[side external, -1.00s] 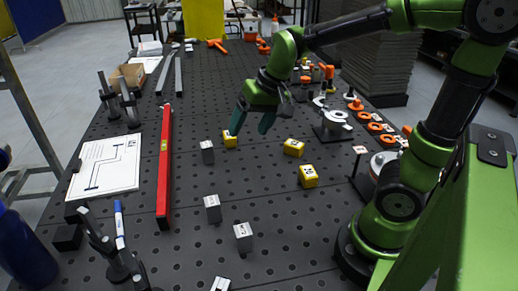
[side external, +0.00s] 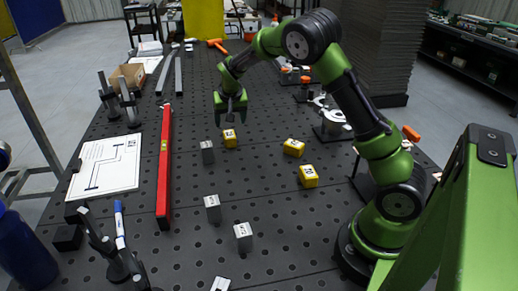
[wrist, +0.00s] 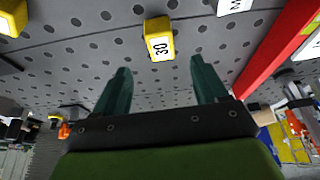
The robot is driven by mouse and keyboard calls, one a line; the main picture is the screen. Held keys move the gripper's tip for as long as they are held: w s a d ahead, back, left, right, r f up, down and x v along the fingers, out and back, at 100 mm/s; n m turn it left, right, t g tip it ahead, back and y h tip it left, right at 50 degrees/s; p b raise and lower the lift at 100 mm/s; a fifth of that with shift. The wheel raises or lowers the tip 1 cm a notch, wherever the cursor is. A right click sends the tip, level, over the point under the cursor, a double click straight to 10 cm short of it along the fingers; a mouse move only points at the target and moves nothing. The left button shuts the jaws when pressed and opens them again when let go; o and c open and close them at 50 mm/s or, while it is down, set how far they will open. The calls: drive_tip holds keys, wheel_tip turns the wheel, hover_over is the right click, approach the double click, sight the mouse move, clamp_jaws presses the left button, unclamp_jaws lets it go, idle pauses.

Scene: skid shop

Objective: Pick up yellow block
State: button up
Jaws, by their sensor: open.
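Three yellow blocks lie on the dark perforated table: one (side external: 229,139) near the middle, one (side external: 294,147) to its right, and one (side external: 308,177) nearer the camera. My gripper (side external: 231,118) is open and empty, pointing down just above the middle yellow block. In the wrist view, that block (wrist: 158,40), with a white number label, appears beyond the two spread fingertips (wrist: 160,66), roughly between them and apart from both. Part of another yellow block (wrist: 12,18) shows at the upper left corner.
Grey blocks (side external: 207,152) (side external: 213,208) (side external: 243,237) stand left and in front of the yellow ones. A long red bar (side external: 164,165) lies further left, beside a white drawing sheet (side external: 106,165). A clamp fixture (side external: 331,122) stands at the right. Bare table surrounds the blocks.

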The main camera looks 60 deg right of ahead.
sight(229, 134)
drive_tip(key=x, duration=0.9)
drive_tip(key=shift+w+d+f, duration=0.1)
drive_tip(key=shift+w+f, duration=0.1)
drive_tip(key=shift+f, duration=0.15)
drive_tip(key=c, duration=1.1)
drive_tip(key=shift+r, duration=0.1)
